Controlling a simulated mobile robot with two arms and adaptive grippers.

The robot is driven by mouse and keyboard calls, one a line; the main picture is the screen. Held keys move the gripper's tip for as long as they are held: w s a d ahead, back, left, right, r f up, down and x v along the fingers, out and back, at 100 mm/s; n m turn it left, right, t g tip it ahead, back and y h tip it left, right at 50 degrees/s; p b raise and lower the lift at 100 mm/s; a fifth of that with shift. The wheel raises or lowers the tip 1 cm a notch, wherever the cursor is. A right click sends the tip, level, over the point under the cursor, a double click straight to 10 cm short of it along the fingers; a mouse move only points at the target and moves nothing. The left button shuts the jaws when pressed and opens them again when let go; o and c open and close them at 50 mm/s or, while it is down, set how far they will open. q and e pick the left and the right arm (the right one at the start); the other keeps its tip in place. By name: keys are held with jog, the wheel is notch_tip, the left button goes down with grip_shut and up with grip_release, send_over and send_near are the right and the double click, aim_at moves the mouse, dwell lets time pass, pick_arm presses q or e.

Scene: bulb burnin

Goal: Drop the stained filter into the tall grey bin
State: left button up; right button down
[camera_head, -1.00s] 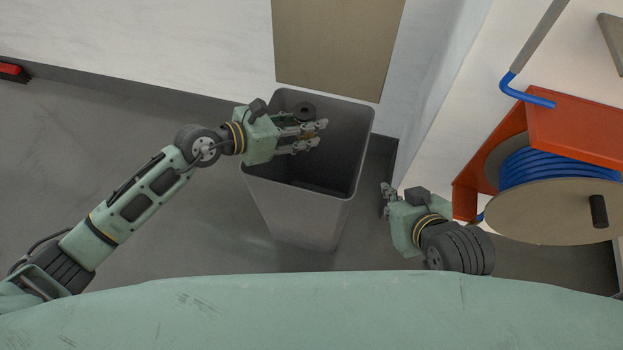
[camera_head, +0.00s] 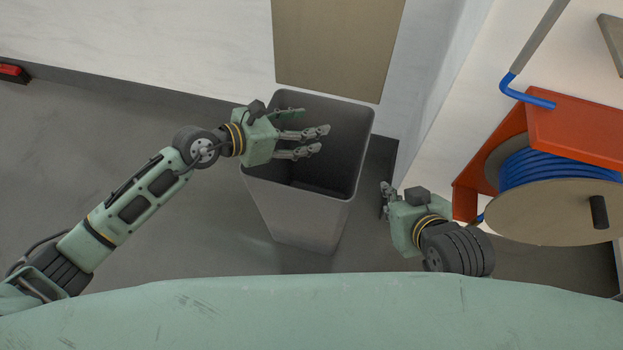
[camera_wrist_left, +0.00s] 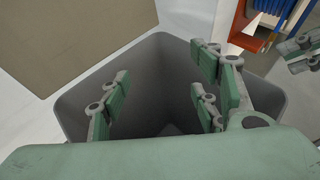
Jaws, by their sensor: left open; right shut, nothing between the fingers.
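The tall grey bin (camera_head: 300,218) stands upright on the floor, its mouth facing up; it also shows in the left wrist view (camera_wrist_left: 75,108). My left gripper (camera_head: 312,138) is open and empty over the bin's mouth. In the left wrist view its spread fingers (camera_wrist_left: 155,95) have only the dark inside of the bin between them. The stained filter is not visible in either current view; the bottom of the bin is dark and partly hidden by my gripper. My right gripper (camera_head: 385,200) is shut and empty, to the right of the bin and apart from it.
A red-orange reel stand (camera_head: 575,125) with a blue hose reel (camera_head: 550,210) is at the right. A tan wall panel (camera_head: 338,45) is behind the bin. A small red object (camera_head: 10,70) lies at the far left. Open floor (camera_head: 90,130) extends left of the bin.

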pick_arm(q)
jog(key=v, duration=1.1)
jog(key=shift+a+r, duration=0.15)
jog(key=shift+a, duration=0.15)
jog(key=shift+s, duration=0.15)
